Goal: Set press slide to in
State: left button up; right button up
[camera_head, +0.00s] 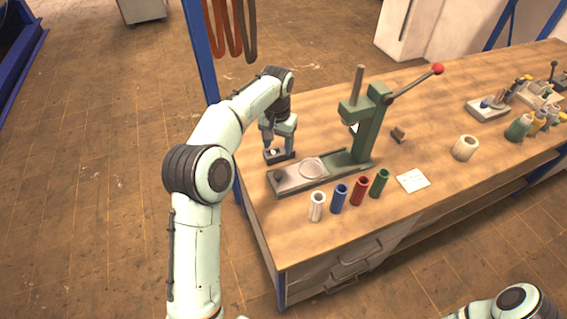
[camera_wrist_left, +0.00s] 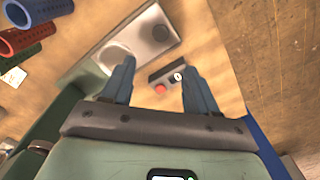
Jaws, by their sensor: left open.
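The green arbor press (camera_head: 368,130) stands on the bench. The slide also shows in the left wrist view (camera_wrist_left: 140,44). My left gripper (camera_head: 277,144) points down behind the slide's left end. It is open and empty. In the left wrist view its fingers (camera_wrist_left: 160,72) are spread towards a small control box (camera_wrist_left: 168,75) with a red button and a round dark-and-white control. My right gripper is out of view.
White, blue, red and green tubes (camera_head: 359,190) stand in front of the press, with a white card (camera_head: 413,181) to their right. The press lever (camera_head: 412,83) rises to the right. A blue post (camera_head: 200,50) stands at the bench's back-left corner.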

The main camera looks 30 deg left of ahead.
aim_at(278, 174)
pick_arm(q)
jog(key=f, duration=0.3)
jog(key=f+b, duration=0.1)
jog(key=f, duration=0.7)
jog(key=shift+s+f+b, duration=0.1)
jog(key=shift+s+b, duration=0.2)
jog(key=shift+s, duration=0.05)
jog(key=shift+w+f, duration=0.1)
jog(key=shift+f, duration=0.7)
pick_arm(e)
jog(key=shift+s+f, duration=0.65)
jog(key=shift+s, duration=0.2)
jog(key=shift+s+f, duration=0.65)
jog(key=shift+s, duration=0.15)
pick_arm(q)
grip_shut()
